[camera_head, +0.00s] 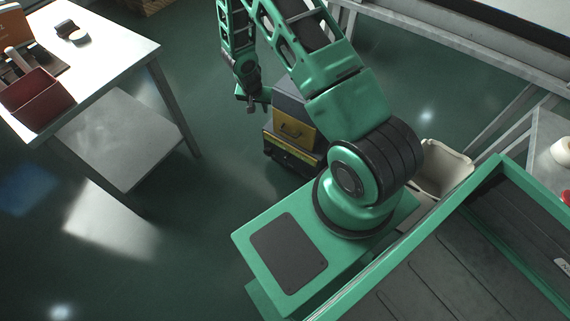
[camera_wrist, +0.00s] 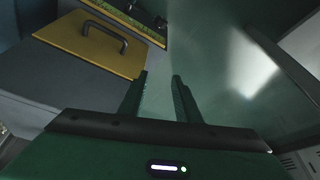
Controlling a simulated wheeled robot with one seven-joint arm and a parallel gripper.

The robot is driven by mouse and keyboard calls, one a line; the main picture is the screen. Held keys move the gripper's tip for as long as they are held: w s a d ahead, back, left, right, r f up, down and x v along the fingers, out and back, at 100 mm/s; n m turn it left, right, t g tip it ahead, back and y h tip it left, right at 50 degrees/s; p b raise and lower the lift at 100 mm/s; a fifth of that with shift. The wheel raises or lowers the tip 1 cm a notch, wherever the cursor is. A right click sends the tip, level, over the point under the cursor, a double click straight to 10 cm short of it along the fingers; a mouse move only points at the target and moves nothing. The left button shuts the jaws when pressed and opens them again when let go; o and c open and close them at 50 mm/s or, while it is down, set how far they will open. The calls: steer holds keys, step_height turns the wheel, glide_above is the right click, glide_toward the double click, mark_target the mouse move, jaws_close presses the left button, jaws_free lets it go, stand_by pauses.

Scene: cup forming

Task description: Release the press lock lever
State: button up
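I cannot make out a press or its lock lever in either view. My gripper (camera_head: 254,104) hangs low over the floor at the top middle of the head view, just left of a grey and yellow box. In the wrist view my gripper (camera_wrist: 159,77) has its two dark fingers apart, with only green floor between them. Nothing is held. The yellow panel (camera_wrist: 92,42) of the box, with its dark handle (camera_wrist: 104,33), is left of the fingers and apart from them.
A white table (camera_head: 110,62) with a red bin (camera_head: 36,99) stands at the left, with a lower shelf (camera_head: 118,135). The yellow-fronted box (camera_head: 293,130) stands on the floor. A beige bin (camera_head: 443,168) is at the right. Floor between table and box is clear.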

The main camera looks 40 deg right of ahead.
steer(key=s+d+f+m, duration=0.1)
steer(key=s+f, duration=0.1)
steer(key=f, duration=0.6)
steer(key=s+d+f, duration=0.1)
steer(key=s+f, duration=0.2)
steer(key=f, duration=0.4)
steer(key=m+h, duration=0.1)
steer(key=m, duration=0.1)
glide_toward(286, 161)
steer(key=f, duration=0.1)
steer(key=shift+g, duration=0.3)
steer(key=x, duration=1.1)
steer(key=shift+w, duration=0.4)
